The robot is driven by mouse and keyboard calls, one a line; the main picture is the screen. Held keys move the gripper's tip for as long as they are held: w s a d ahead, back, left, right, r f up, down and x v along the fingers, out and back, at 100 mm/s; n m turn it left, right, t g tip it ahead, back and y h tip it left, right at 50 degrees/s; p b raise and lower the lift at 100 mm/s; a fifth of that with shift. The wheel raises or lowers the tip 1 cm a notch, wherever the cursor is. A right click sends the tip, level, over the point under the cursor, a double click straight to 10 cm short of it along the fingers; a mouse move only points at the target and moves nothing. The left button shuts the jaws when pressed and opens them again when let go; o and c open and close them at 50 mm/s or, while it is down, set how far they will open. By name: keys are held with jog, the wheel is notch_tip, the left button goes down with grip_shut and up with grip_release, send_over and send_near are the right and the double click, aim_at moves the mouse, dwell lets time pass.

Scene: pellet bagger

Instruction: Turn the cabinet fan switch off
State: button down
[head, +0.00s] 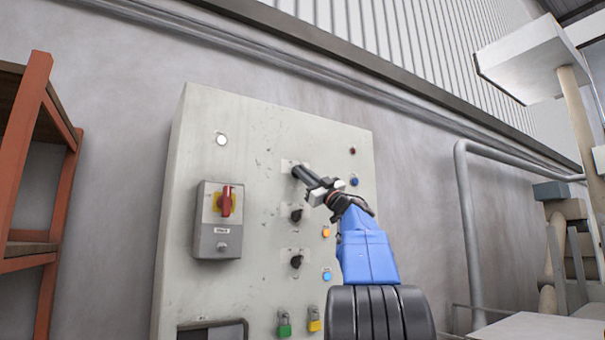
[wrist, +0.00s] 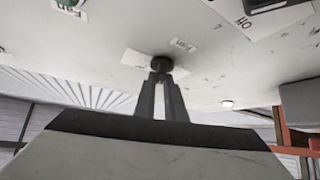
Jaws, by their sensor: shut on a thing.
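The pale grey cabinet (head: 262,125) stands against the wall in the head view, with a column of black rotary switches on its face. My gripper (head: 301,173) is at the top switch, and its fingers hide most of that switch. In the wrist view, my gripper (wrist: 161,78) is shut on a round black knob (wrist: 161,63), with small white labels beside it that are too small to read surely. The middle switch (head: 296,215) and the lower switch (head: 296,261) are free. Which way the held knob points cannot be told.
A grey box with a red handle (head: 226,201) juts out left of the switches. An orange rack (head: 25,150) stands at left, a grey pipe (head: 468,220) at right.

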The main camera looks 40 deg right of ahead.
jog(key=shift+w+d+f+n+g+y, duration=0.15)
jog(key=shift+n+g+y, duration=0.35)
jog(key=shift+n+y, duration=0.5)
jog(key=shift+n, duration=0.4)
jog(key=c, duration=1.8)
grip_release()
jog(key=shift+d, duration=0.1)
jog(key=v, duration=1.7)
jog(key=shift+s+d, duration=0.1)
jog(key=shift+s, duration=0.25)
jog(key=shift+w, duration=0.1)
